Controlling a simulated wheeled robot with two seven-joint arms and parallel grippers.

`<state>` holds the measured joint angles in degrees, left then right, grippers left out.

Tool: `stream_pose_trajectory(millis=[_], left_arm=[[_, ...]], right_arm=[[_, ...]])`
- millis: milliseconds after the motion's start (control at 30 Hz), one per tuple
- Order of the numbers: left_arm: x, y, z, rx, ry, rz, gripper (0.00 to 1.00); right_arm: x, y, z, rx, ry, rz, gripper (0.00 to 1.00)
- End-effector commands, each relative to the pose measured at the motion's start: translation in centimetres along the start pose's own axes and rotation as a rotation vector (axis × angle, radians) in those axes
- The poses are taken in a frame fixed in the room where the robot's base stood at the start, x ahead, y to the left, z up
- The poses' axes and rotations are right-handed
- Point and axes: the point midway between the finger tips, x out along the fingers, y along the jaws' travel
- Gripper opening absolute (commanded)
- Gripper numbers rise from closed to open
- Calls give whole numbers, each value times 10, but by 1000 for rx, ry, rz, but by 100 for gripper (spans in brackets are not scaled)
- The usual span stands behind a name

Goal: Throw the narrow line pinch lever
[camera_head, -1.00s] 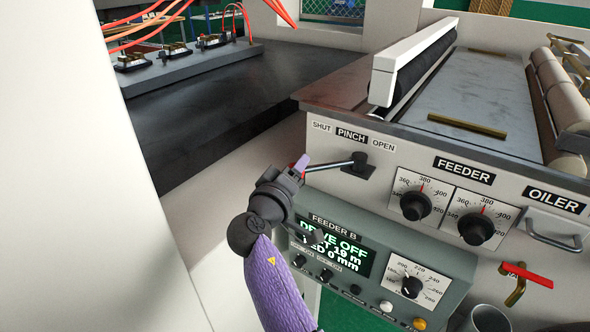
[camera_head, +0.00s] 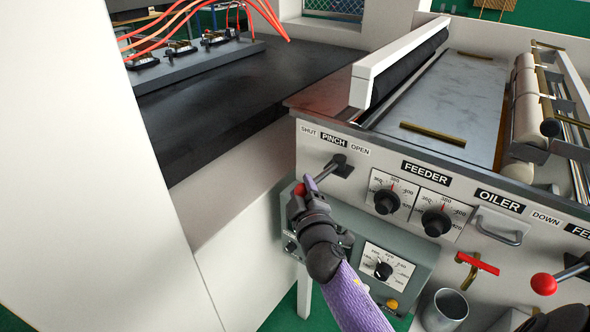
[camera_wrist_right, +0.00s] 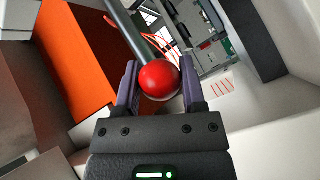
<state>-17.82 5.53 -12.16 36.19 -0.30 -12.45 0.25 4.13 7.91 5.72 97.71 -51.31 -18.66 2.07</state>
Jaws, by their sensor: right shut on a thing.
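The pinch lever (camera_head: 326,170) is a dark rod on a pivot below the PINCH plate (camera_head: 333,141), between the SHUT and OPEN labels. It points down and to the left. Its red knob (camera_wrist_right: 159,79) sits between the two purple-lined fingers in the right wrist view; a little of the knob (camera_head: 300,189) also shows in the head view. My right gripper (camera_head: 306,186) is shut on this knob, and its arm comes up from below. My left gripper is not in view.
The grey feeder box (camera_head: 413,252) sits just below, its screen hidden by my right gripper. Two feeder dials (camera_head: 386,202) are right of the lever. Further right are a handle (camera_head: 499,232), a red-handled valve (camera_head: 478,263), a metal cup (camera_head: 447,306) and another red-knobbed lever (camera_head: 544,284).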

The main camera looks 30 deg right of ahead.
Motion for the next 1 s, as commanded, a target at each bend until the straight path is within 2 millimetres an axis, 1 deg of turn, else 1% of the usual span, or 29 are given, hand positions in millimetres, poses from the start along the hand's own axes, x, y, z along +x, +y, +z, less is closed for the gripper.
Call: stream_pose_trajectory(millis=[33,200,400,600,800,1000], left_arm=[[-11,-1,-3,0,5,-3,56],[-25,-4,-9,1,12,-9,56],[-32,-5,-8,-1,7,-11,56],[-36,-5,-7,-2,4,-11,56],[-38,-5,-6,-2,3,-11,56],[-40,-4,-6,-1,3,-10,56]], right_arm=[[-5,7,2,-8,30,-26,0],[-20,14,16,-8,163,-116,0],[-33,23,33,-8,315,-219,0],[-41,33,49,-6,442,-305,0],[-46,42,62,-4,435,-298,0],[-48,48,70,-3,434,-296,0]])
